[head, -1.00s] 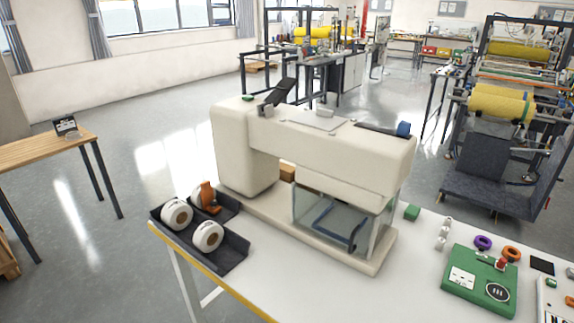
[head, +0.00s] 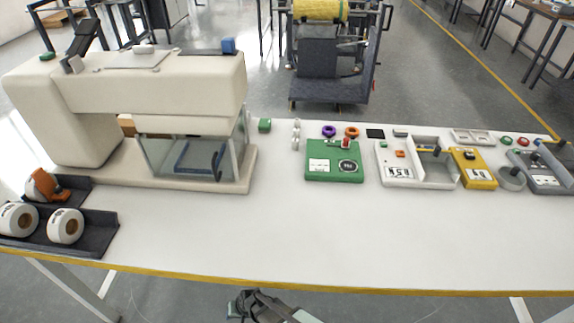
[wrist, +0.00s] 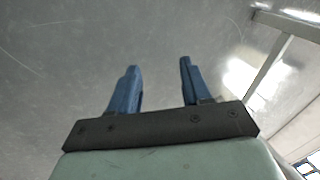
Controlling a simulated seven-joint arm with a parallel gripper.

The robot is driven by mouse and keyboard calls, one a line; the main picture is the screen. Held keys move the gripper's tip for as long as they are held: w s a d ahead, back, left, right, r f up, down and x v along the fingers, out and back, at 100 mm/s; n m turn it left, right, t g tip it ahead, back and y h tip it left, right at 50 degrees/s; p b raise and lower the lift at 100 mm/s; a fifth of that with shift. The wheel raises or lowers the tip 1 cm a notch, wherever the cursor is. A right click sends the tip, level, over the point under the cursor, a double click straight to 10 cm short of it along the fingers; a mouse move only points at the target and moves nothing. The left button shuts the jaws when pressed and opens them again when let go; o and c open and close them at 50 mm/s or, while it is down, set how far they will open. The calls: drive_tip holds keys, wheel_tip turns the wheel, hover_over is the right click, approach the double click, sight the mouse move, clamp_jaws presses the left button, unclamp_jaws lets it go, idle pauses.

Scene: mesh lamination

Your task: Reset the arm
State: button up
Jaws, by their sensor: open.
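My gripper (wrist: 158,80) shows in the wrist view with its two blue fingers spread apart and nothing between them. Behind the fingers is only grey floor. In the head view part of my gripper (head: 250,304) shows at the bottom edge, in front of and apart from the white table (head: 290,235). Its fingertips are hard to make out there.
A large cream machine (head: 165,95) stands on the table's left, with a dark tray (head: 100,240) of white rolls before it. A green device (head: 333,172), a white device (head: 408,180) and a yellow device (head: 478,182) line the back right. The table's front middle is clear.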

drive_tip(key=s+d+m+g+h, duration=0.1)
drive_tip(key=s+d+g+h, duration=0.2)
drive_tip(key=d, duration=2)
drive_tip(key=s+d+r+g, duration=0.2)
drive_tip(key=s+d, duration=0.3)
drive_tip(key=d, duration=0.3)
drive_tip(key=s+d+r+m+g+h, duration=0.1)
drive_tip(key=s+d+r+g, duration=0.1)
drive_tip(key=s+d, duration=0.3)
drive_tip(key=d+r, duration=0.1)
drive_tip(key=d, duration=0.2)
drive_tip(key=shift+s+d+m, duration=0.25)
drive_tip(key=shift+s+m, duration=0.05)
drive_tip(key=shift+s, duration=0.05)
